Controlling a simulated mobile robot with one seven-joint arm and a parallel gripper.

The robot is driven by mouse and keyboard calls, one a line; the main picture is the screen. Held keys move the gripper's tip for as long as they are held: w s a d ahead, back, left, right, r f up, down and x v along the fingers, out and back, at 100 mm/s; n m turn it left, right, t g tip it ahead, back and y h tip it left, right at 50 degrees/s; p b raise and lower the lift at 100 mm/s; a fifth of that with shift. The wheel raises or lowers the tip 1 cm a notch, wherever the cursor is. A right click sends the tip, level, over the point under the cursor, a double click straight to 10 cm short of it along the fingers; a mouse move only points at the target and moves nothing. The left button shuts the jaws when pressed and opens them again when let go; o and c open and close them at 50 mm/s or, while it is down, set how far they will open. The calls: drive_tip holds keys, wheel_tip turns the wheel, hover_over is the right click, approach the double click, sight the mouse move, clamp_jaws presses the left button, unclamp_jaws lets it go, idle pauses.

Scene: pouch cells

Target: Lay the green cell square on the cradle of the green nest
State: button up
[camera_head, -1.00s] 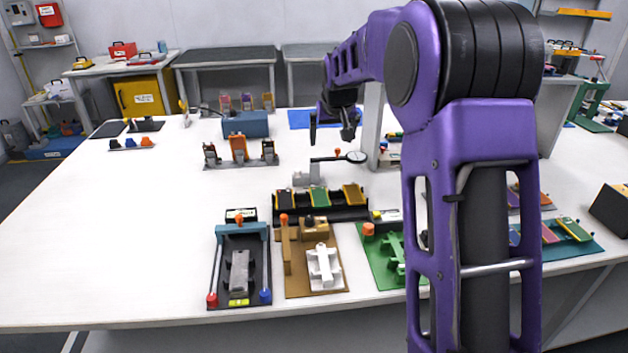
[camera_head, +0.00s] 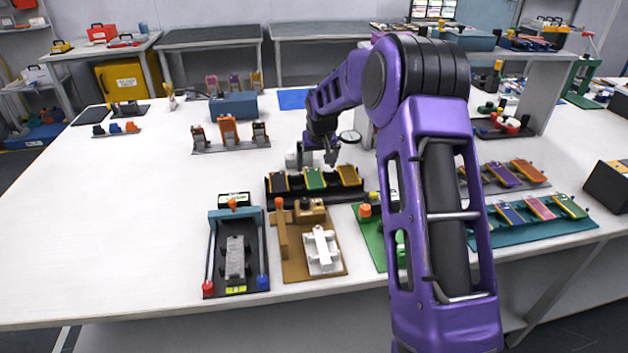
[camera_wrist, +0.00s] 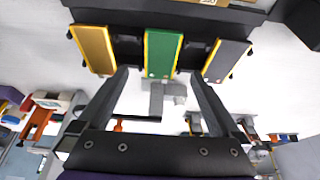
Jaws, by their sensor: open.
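The green cell (camera_head: 315,178) leans in the middle slot of a black rack (camera_head: 300,198), between a dark cell and a yellow-edged brown cell. In the wrist view the green cell (camera_wrist: 162,52) lies between a yellow cell and a grey one. My gripper (camera_head: 331,150) is open and empty, above and behind the rack. In the wrist view its fingers (camera_wrist: 160,74) point toward the green cell, one to each side, apart from it. The green nest (camera_head: 371,238) stands at the front of the table; my arm hides most of it and its cradle.
A brown nest with a white cradle (camera_head: 321,250) and a black nest with a grey cradle (camera_head: 236,258) stand left of the green nest. A teal rack (camera_head: 535,232) with several cells is at the right. The left of the table (camera_head: 110,220) is clear.

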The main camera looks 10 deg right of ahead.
sight(314, 177)
drive_tip(key=shift+x, duration=2.75)
drive_tip(key=shift+a+r, duration=0.1)
drive_tip(key=c, duration=1.3)
